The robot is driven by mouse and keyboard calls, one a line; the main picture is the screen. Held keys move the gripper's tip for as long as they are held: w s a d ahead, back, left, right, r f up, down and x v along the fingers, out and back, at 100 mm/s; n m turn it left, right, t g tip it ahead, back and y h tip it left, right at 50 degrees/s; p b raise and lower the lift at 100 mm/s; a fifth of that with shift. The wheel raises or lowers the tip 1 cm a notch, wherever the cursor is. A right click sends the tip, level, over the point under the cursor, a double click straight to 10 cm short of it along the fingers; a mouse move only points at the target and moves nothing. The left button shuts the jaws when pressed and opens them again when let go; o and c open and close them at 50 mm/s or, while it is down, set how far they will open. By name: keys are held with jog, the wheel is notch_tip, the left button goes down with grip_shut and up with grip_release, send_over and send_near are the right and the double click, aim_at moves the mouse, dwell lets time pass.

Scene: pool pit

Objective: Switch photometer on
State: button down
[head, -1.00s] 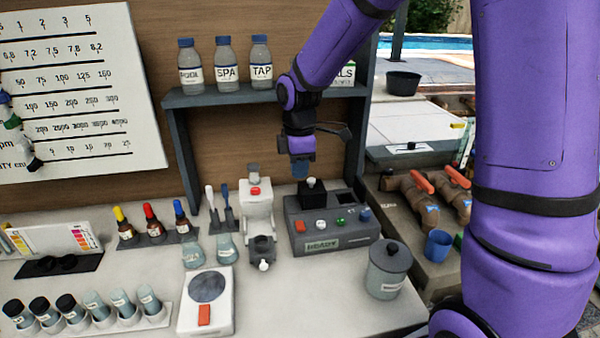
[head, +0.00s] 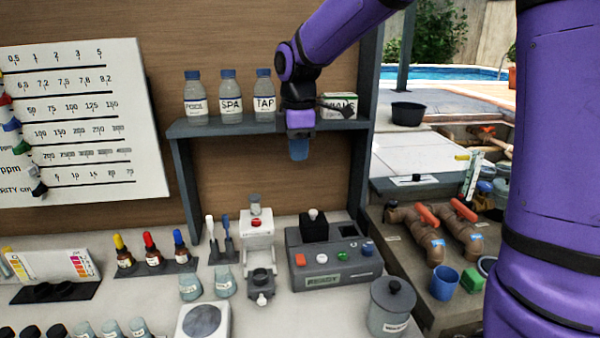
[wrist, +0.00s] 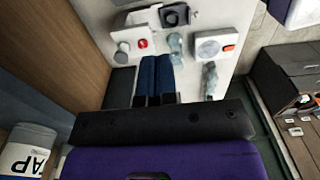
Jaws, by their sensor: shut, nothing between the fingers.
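The photometer (head: 334,262) is a dark grey box on the bench with a black block and white knob on top. Its front has red, white, green and blue buttons and a greenish display (head: 323,281) that appears to read READY. My gripper (head: 299,158) is shut and empty. It hangs above the photometer, clearly apart from it, in front of the shelf. In the wrist view my blue fingers (wrist: 156,68) are together; I cannot make out the photometer there.
A shelf (head: 230,124) with POOL, SPA and TAP bottles and a vials box (head: 338,105) is close to my gripper. A white device with a red button (head: 257,235) stands left of the photometer. A lidded grey pot (head: 390,308) stands at front right.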

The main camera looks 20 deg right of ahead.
notch_tip(320, 180, up, 2)
jog(key=shift+w+r, duration=0.1)
jog(key=shift+w, duration=0.05)
jog(key=shift+d, duration=0.1)
dwell(0.4)
jog(key=s+d+r+m+t, duration=0.1)
jog(key=s+d+m, duration=0.3)
jog(key=s+m, duration=0.4)
jog(key=s+d+r+m+t, duration=0.1)
jog(key=s+d+m+t, duration=0.3)
jog(key=s, duration=1.5)
jog(key=m, duration=0.3)
jog(key=shift+s+r+m, duration=0.2)
jog(key=shift+r+m, duration=0.1)
jog(key=shift+m, duration=0.1)
